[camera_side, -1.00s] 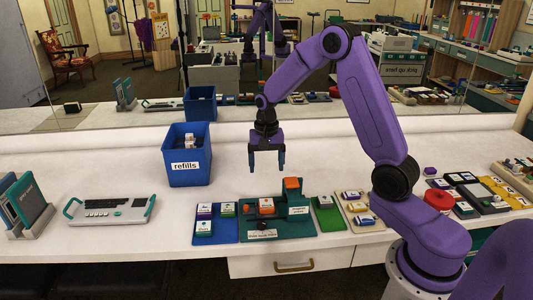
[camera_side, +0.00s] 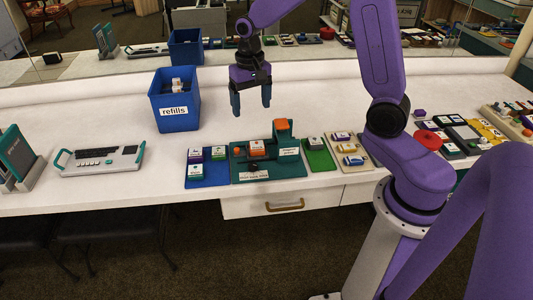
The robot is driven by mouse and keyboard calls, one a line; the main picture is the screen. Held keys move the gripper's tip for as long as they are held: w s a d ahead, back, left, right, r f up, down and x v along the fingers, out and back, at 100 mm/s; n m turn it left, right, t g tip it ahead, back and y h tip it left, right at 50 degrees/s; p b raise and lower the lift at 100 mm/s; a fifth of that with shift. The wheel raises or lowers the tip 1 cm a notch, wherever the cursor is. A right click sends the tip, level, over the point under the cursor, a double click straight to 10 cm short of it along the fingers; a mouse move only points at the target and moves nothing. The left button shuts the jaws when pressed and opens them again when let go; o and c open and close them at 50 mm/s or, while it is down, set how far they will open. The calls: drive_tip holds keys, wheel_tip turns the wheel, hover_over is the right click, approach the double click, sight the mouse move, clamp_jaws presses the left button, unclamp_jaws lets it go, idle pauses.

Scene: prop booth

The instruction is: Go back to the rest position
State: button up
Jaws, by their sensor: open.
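My gripper (camera_side: 251,108) is open and empty. It points down in the air above the white table, right of the blue refills bin (camera_side: 178,113) and behind the teal tray (camera_side: 240,176). Nothing is between its two dark teal fingers, and it appears clear of everything. The teal tray holds an orange-topped teal block (camera_side: 282,130) and a white-labelled orange block (camera_side: 257,148).
A blue mat (camera_side: 209,181) with several small labelled blocks lies left of the tray. A green mat (camera_side: 318,158) and a beige tray (camera_side: 358,165) lie right. A teal-and-grey keyboard-like device (camera_side: 98,160) is at left. A mirror behind reflects the scene.

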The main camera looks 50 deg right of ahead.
drive_tip(key=s+a+r+n, duration=0.1)
drive_tip(key=s+a+n, duration=0.3)
drive_tip(key=s, duration=0.3)
drive_tip(key=s+a+r+n, duration=0.2)
drive_tip(key=s+a+n, duration=0.25)
drive_tip(key=s, duration=0.25)
drive_tip(key=s+d+n, duration=0.1)
drive_tip(key=s+n, duration=0.8)
drive_tip(key=s, duration=0.5)
drive_tip(key=shift+s+d, duration=0.25)
drive_tip(key=shift+d, duration=0.05)
